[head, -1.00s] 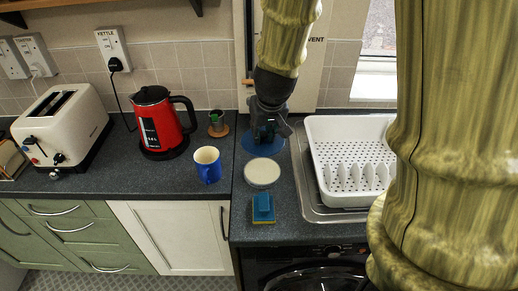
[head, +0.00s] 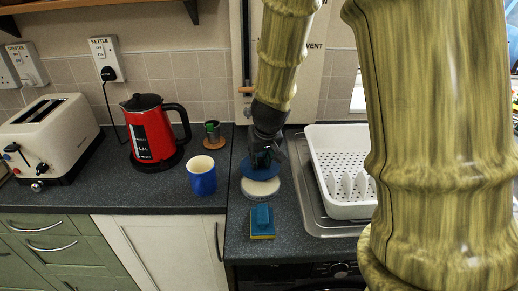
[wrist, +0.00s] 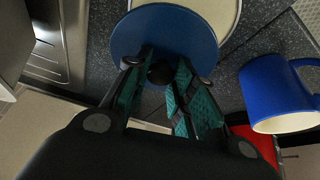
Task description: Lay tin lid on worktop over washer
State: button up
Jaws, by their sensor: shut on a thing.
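The tin lid (head: 250,172) is a blue disc with a small dark knob. It also shows in the wrist view (wrist: 180,38), with the knob between my fingertips. My gripper (head: 263,158), in the wrist view (wrist: 160,76), is shut on the knob and points down. The worktop over the washer (head: 290,225) is dark and speckled; the black washer front (head: 335,270) shows below its edge.
A blue and yellow sponge (head: 262,222) lies in front of the cream disc. A white dish rack (head: 340,150) stands on the right. A blue mug (head: 202,181), a small dark cup (head: 213,133), a red kettle (head: 152,135) and a toaster (head: 45,140) stand left.

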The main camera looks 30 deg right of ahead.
jog(key=w+d, duration=0.2)
jog(key=w, duration=0.1)
jog(key=w+d+p, duration=0.1)
jog(key=w, duration=0.2)
jog(key=w+d+p, duration=0.1)
jog(key=w+d, duration=0.1)
jog(key=w, duration=0.1)
jog(key=shift+d+f, duration=0.3)
jog(key=shift+f, duration=0.1)
jog(key=shift+w+f+p, duration=0.1)
jog(key=shift+f+p, duration=0.3)
jog(key=shift+f, duration=1.45)
jog(key=shift+f, duration=0.2)
jog(key=o, duration=0.9)
jog(key=shift+r, duration=0.1)
jog(key=v, duration=1.2)
jog(key=shift+r, duration=0.1)
